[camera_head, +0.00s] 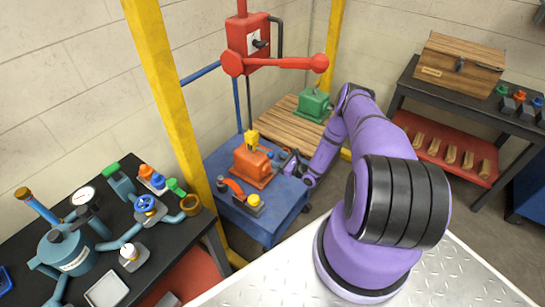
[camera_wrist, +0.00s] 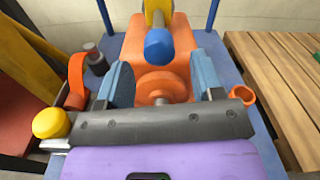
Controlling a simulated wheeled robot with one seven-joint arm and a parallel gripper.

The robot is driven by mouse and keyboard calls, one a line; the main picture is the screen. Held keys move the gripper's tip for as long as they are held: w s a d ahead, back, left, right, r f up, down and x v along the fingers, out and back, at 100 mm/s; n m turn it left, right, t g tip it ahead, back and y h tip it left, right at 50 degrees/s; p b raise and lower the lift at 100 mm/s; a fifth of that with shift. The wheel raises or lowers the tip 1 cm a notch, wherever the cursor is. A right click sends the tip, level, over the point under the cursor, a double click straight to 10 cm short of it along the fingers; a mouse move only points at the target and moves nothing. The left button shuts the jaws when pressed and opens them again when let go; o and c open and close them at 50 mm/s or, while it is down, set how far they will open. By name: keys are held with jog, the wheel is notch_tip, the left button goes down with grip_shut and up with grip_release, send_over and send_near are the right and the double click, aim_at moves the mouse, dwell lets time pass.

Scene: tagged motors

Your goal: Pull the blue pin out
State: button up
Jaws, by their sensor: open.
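The blue pin (camera_wrist: 159,46) shows its rounded blue head in the wrist view, in front of a yellow piece (camera_wrist: 157,14) on top of the orange motor (camera_wrist: 130,50). The orange motor (camera_head: 252,166) also shows in the head view, on the blue cart; the pin is hard to make out there. My gripper (camera_wrist: 163,76) is open and empty, its two blue-grey fingers apart on either side of the motor's round orange hub. The pin head lies beyond and above the gap between the fingers. In the head view my gripper (camera_head: 286,163) is right of the motor.
The blue cart (camera_head: 278,218) also bears a yellow button (camera_head: 254,200) and a red-orange curved handle (camera_head: 232,187). A red press (camera_head: 248,45) with a long lever stands above. A wooden pallet (camera_head: 290,116) holds a green motor (camera_head: 314,104). A cluttered black bench (camera_head: 165,240) is at left.

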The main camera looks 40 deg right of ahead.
jog(key=v, duration=0.6)
jog(key=shift+s, duration=0.1)
dwell(0.4)
